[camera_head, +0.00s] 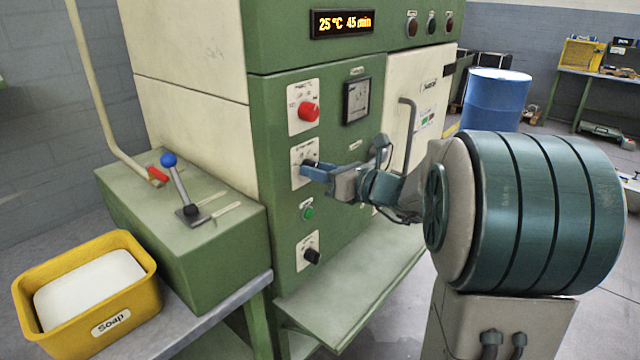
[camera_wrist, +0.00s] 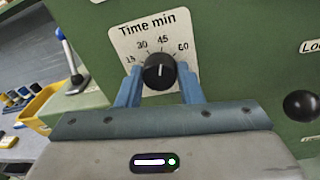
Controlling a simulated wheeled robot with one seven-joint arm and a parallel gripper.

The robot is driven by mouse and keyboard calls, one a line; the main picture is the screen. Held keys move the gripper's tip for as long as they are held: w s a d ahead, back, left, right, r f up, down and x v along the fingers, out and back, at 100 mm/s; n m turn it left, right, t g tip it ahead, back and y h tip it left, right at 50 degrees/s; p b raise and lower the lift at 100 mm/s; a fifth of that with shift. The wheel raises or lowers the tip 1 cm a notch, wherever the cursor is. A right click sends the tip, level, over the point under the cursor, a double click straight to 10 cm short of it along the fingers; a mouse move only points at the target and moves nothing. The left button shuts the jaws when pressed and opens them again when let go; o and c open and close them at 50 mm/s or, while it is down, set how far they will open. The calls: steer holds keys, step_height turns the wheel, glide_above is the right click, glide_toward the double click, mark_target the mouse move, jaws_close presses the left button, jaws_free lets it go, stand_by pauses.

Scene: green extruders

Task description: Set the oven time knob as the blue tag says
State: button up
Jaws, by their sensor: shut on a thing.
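The oven time knob (camera_wrist: 159,73) is black and round, on a white "Time min" plate (camera_wrist: 122,38) marked 15, 30, 45 and 60. Its white pointer line points up, roughly toward the 45 mark. My gripper (camera_wrist: 159,80) has its blue fingers on either side of the knob and is shut on it. In the head view my gripper (camera_head: 308,169) reaches the green oven front and hides most of the knob. The oven display (camera_head: 342,23) reads 25 °C and 45 min. I cannot make out a blue tag in either view.
A red knob (camera_head: 309,111) is above the time knob; a green button (camera_head: 309,214) and a black knob (camera_head: 312,256) are below. A blue-topped lever (camera_head: 178,180) and a yellow soap box (camera_head: 105,315) stand left. A door handle (camera_head: 411,140) juts out right.

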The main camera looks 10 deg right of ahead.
steer(key=n+b, duration=0.4)
steer(key=b, duration=0.2)
steer(key=n+h+b, duration=0.1)
steer(key=n+b, duration=0.3)
steer(key=b, duration=0.1)
steer(key=n+b, duration=0.4)
steer(key=b, duration=0.2)
steer(key=shift+s+a+f+n+t+b, duration=0.15)
steer(key=shift+f+n+t+b, duration=0.15)
steer(key=shift+b, duration=0.05)
steer(key=n+b, duration=0.2)
steer(key=b, duration=0.1)
steer(key=shift+r+n+h, duration=0.2)
steer(key=shift+n+h, duration=0.1)
steer(key=o, duration=1)
steer(key=shift+c, duration=0.2)
